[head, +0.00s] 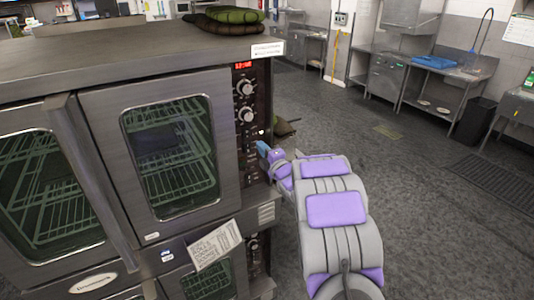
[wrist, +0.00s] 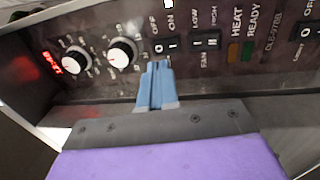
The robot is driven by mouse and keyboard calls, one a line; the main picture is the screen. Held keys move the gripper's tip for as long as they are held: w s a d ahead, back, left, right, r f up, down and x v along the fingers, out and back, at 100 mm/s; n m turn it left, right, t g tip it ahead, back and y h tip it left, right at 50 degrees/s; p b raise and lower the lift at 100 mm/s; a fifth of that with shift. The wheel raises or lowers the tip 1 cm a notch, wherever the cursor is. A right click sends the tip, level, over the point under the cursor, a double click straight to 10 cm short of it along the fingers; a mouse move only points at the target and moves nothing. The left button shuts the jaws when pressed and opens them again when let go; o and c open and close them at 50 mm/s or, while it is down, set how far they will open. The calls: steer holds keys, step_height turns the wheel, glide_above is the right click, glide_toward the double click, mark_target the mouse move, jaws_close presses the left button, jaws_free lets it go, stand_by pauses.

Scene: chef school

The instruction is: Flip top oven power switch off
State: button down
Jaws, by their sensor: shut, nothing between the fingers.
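The top oven (head: 90,75) stands at the left in the head view, with a dark control panel on its right edge. In the wrist view the black power switch (wrist: 166,47), marked O and I under OFF and ON, is right of two round knobs. Which side of it is pressed in, I cannot tell. My gripper (wrist: 159,66) is shut and empty. Its blue fingertips are just below the power switch in that picture; whether they touch the panel is unclear. In the head view my gripper (head: 263,148) is beside the panel, below the knobs.
The fan switch (wrist: 206,42) is close to the right of the power switch. Two knobs (wrist: 122,54) and a red display (wrist: 52,62) are to the left. Grey floor (head: 400,180) is open to the right of the oven.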

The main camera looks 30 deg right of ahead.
mark_target(249, 131)
steer(key=w, duration=0.4)
steer(key=w+p, duration=0.1)
steer(key=shift+w+a+r, duration=0.3)
steer(key=shift+w+r, duration=0.1)
steer(key=shift+w, duration=0.85)
steer(key=shift+w+r+b, duration=0.1)
steer(key=shift+r+b, duration=0.05)
steer(key=shift+b, duration=0.5)
steer(key=shift+r+b, duration=0.3)
steer(key=shift+b, duration=0.15)
steer(key=shift+r+g, duration=0.35)
steer(key=shift+g, duration=0.05)
